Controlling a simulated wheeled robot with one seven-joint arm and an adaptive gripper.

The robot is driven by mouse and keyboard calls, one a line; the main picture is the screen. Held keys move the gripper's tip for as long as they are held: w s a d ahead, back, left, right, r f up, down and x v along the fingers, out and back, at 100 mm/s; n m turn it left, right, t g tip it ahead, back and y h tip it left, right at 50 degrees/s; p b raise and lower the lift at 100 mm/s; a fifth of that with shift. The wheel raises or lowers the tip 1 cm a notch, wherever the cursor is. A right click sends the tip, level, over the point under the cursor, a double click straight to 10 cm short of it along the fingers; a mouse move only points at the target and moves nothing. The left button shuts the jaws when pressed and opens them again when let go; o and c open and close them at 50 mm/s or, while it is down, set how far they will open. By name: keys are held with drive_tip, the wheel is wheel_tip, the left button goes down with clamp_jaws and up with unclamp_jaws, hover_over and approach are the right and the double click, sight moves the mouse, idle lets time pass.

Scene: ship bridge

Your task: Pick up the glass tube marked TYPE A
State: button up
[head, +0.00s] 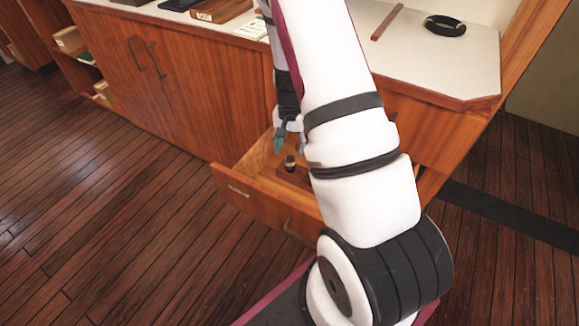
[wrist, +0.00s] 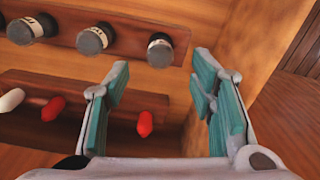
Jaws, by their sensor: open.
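In the wrist view, several dark-capped cylinders with pale, marked bands stand in a wooden rack: one at left (wrist: 24,30), one in the middle (wrist: 95,39) and one at right (wrist: 160,50). The markings are too small to read, so I cannot tell which is TYPE A. My gripper (wrist: 161,78) is open and empty, its teal pads on either side of the space near the right cylinder. In the head view my gripper (head: 280,138) is over the open drawer (head: 245,188), near a dark-capped item (head: 290,163). My arm hides much of the drawer.
A second rack (wrist: 70,88) in the wrist view holds red-ended pieces (wrist: 145,123) and a white-ended one (wrist: 11,101). The drawer's wooden wall (wrist: 225,60) is close to the right finger.

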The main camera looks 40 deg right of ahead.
sight(290, 156)
drive_tip(key=shift+d+f+b, duration=0.1)
drive_tip(key=shift+f+b, duration=0.8)
drive_tip(key=shift+f, duration=2.25)
clamp_jaws()
